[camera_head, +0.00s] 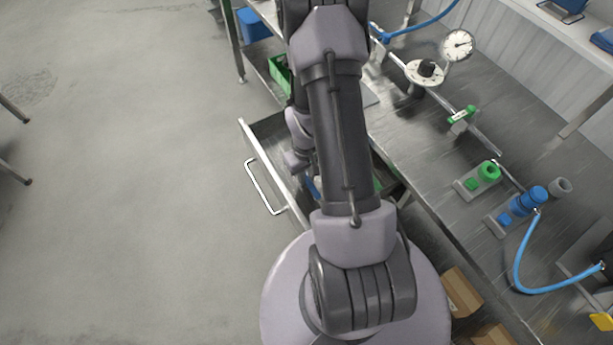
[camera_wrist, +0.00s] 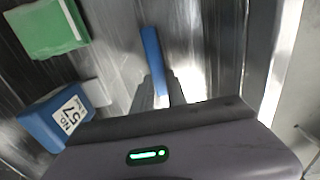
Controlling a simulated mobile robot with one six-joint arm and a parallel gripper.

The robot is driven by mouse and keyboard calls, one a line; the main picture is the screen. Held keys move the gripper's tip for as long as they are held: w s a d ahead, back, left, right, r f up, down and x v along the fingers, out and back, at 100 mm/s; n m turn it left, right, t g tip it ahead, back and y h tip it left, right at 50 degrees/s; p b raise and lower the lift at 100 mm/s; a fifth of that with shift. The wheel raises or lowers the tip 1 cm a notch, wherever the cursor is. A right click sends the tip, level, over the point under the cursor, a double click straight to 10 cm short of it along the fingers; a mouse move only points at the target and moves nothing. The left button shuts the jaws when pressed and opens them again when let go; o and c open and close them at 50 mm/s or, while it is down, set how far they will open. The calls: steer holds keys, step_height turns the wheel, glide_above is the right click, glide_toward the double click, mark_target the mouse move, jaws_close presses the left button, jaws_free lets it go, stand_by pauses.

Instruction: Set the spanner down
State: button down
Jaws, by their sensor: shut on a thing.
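In the wrist view my gripper (camera_wrist: 160,90) is shut on the spanner (camera_wrist: 151,45), seen as a narrow blue bar reaching away between the fingers. Brushed metal, which looks like the inside of the open drawer, lies beneath it. I cannot tell whether the spanner touches that surface.
In the wrist view a green block (camera_wrist: 47,27) and a blue block marked 57 (camera_wrist: 50,120) lie left of the spanner. A pale wall edge (camera_wrist: 285,60) runs along the right. The metal bench (camera_head: 420,165) carries a gauge (camera_head: 457,45) and valve fittings (camera_head: 478,178).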

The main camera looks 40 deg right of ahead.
steer(key=c, duration=1.8)
jaws_free()
steer(key=shift+f, duration=0.15)
steer(key=o, duration=0.5)
steer(key=shift+w, duration=0.1)
steer(key=shift+c, duration=0.2)
